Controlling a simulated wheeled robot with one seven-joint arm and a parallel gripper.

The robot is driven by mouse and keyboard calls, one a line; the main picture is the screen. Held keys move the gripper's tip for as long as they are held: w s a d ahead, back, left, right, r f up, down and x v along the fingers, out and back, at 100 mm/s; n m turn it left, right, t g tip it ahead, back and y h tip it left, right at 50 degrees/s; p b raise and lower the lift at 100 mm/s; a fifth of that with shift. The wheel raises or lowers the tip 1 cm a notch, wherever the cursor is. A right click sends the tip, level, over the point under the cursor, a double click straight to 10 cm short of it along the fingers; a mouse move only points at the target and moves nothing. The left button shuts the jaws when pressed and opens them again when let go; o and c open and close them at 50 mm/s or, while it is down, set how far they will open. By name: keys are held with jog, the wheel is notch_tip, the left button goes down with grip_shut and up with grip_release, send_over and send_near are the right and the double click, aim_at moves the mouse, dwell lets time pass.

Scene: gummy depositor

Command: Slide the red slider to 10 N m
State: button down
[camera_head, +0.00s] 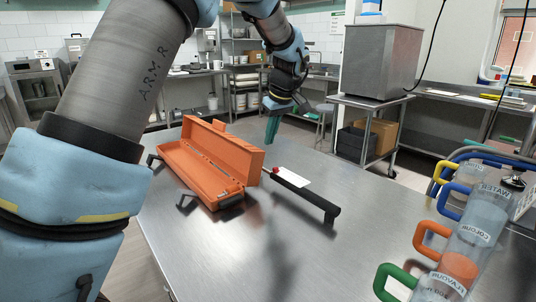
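The red slider (276,170) is a small red piece near the far end of a dark bar-shaped tool (305,193) on the steel table. The tool's near end has a black handle that bends down toward the table. A white card (294,178) lies right beside the tool; any markings are too small to read. My gripper (271,138), with teal fingers, hangs above and beyond the red slider, pointing down and apart from it. The fingers overlap in this view, so their opening cannot be told.
An open orange case (205,165) stands on the steel table (235,255) just left of the tool. Clear containers with coloured handles (460,250) stand at the right. The table's front middle is clear. A steel box on a cart (380,62) is behind.

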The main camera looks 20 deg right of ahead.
aim_at(276, 170)
jog(key=p+x, duration=0.1)
jog(key=x, duration=0.3)
jog(key=p+x, duration=0.2)
jog(key=x, duration=0.2)
jog(key=shift+w+r+p, duration=0.15)
jog(key=shift+w+p, duration=0.05)
jog(key=shift+p, duration=0.1)
jog(key=shift+s+d+p, duration=0.15)
jog(key=shift+s+p, duration=0.15)
jog(key=shift+s, duration=0.3)
jog(key=shift+s+d+p, duration=0.2)
jog(key=shift+s+p, duration=0.1)
jog(key=shift+s, duration=0.3)
jog(key=shift+s+d+f, duration=0.15)
jog(key=shift+s+f, duration=0.05)
jog(key=shift+s, duration=0.5)
